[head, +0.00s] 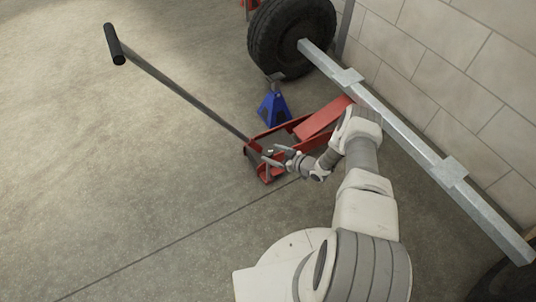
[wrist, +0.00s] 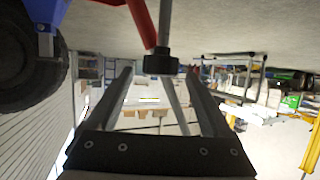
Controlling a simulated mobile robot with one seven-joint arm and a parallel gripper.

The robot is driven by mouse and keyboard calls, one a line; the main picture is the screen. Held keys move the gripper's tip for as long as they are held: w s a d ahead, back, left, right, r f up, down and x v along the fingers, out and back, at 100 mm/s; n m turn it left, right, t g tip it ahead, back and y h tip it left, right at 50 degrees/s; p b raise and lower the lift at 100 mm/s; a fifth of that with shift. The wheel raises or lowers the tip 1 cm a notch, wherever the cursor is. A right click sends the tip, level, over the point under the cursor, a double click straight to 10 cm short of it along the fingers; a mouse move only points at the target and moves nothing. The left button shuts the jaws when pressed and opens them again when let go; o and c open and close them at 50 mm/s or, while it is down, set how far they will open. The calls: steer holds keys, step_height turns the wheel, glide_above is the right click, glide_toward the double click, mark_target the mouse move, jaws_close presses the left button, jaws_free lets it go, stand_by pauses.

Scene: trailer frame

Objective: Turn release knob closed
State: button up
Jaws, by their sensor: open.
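The red floor jack (head: 318,120) stands on the floor, its long grey handle (head: 180,92) slanting up to a black grip at the upper left. My gripper (head: 268,157) is at the handle-base end of the jack. In the wrist view, which looks upside down, a short black knob (wrist: 163,63) sits on the end of a grey shaft (wrist: 165,22). The knob appears between the fingertips of my open gripper (wrist: 160,74), with gaps on both sides; I cannot tell its depth relative to them. In the head view the knob is too small to make out clearly.
A blue jack stand (head: 274,108) is behind the jack, near a black tyre (head: 292,35). A long grey metal beam (head: 405,143) runs along the block wall at the right. The floor to the left is clear apart from the raised handle.

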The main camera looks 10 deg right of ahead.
mark_target(269, 152)
steer(key=shift+b+x, duration=0.35)
steer(key=shift+x, duration=1.25)
jaws_close()
